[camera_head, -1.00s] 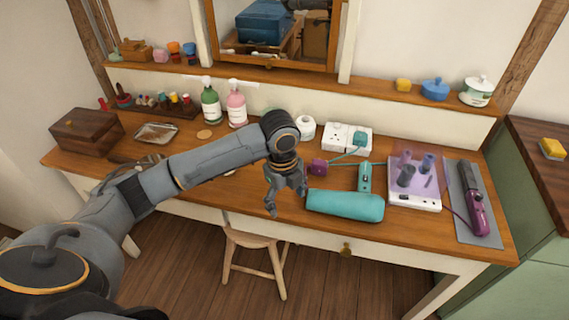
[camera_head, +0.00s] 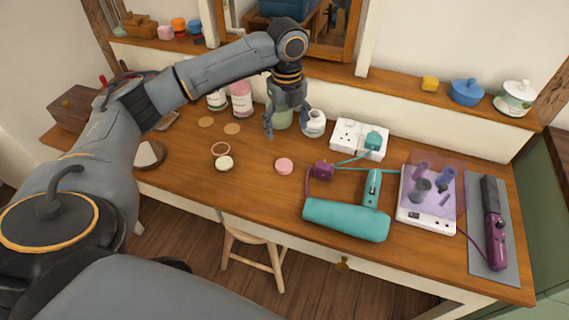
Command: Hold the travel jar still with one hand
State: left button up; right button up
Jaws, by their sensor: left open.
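My left gripper (camera_head: 286,128) is open, its fingers pointing down at the back of the wooden desk. Behind and between its fingers is a pale green jar (camera_head: 281,118), partly hidden by them. A small white jar (camera_head: 314,123) with a round mouth stands just right of the fingers. I cannot tell which is the travel jar, or whether the fingers touch either one. A pink disc (camera_head: 284,166), a small cream-topped piece (camera_head: 224,163) and a wooden-looking ring (camera_head: 220,149) lie nearer the front. My right gripper is not in view.
The desk (camera_head: 255,195) is clear at front centre. A teal hair dryer (camera_head: 346,219), white power strip (camera_head: 359,139), purple plug (camera_head: 321,171), curler set (camera_head: 428,196) and purple straightener (camera_head: 496,240) fill the right. Pump bottles (camera_head: 240,101) stand behind my arm.

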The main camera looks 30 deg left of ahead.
pick_arm(q)
send_over(283, 165)
jog(key=f, duration=0.5)
jog(key=d+f, duration=0.1)
jog(key=f, duration=0.2)
jog(key=shift+w+f, duration=0.1)
jog(key=shift+w, duration=0.1)
jog(key=shift+f, duration=0.25)
jog(key=shift+a, duration=0.1)
jog(key=f, duration=0.4)
jog(key=shift+s+a+f+p, duration=0.1)
jog(key=shift+a+f+p, duration=0.2)
jog(key=shift+a, duration=0.1)
jog(key=shift+f, duration=0.3)
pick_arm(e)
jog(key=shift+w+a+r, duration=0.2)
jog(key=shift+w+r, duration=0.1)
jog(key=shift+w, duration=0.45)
pick_arm(q)
jog(key=c, duration=0.9)
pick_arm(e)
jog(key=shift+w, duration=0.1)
